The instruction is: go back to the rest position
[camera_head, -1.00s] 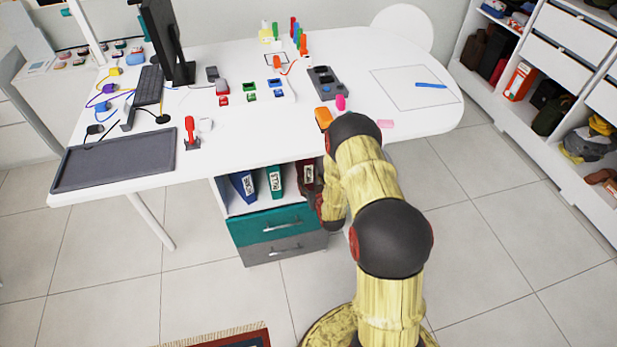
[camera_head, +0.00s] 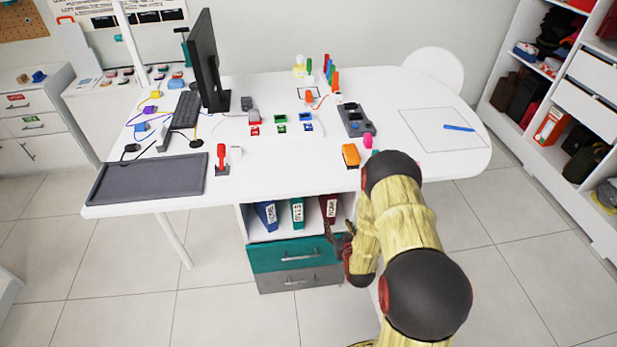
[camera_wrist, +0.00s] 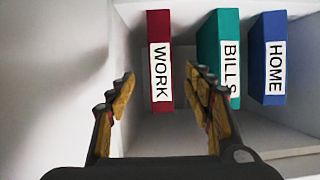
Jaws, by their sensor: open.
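My gripper (camera_wrist: 160,100) is open in the wrist view, its two fingers spread with nothing between them. It faces a white shelf compartment holding a dark red binder labelled WORK (camera_wrist: 160,60), a teal binder labelled BILLS (camera_wrist: 228,50) and a blue binder labelled HOME (camera_wrist: 268,58). The red binder appears beyond the gap between the fingers; I cannot tell the exact distance. In the head view my gripper (camera_head: 338,234) is beside the cabinet under the desk, near the red binder (camera_head: 330,207), and is partly hidden by my arm.
The white desk (camera_head: 290,170) above holds a monitor (camera_head: 204,62), a dark tray (camera_head: 148,180) and several small objects. A teal drawer (camera_head: 290,255) and a grey drawer lie below the binders. Shelves (camera_head: 580,95) stand at the right. Tiled floor is free at the front left.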

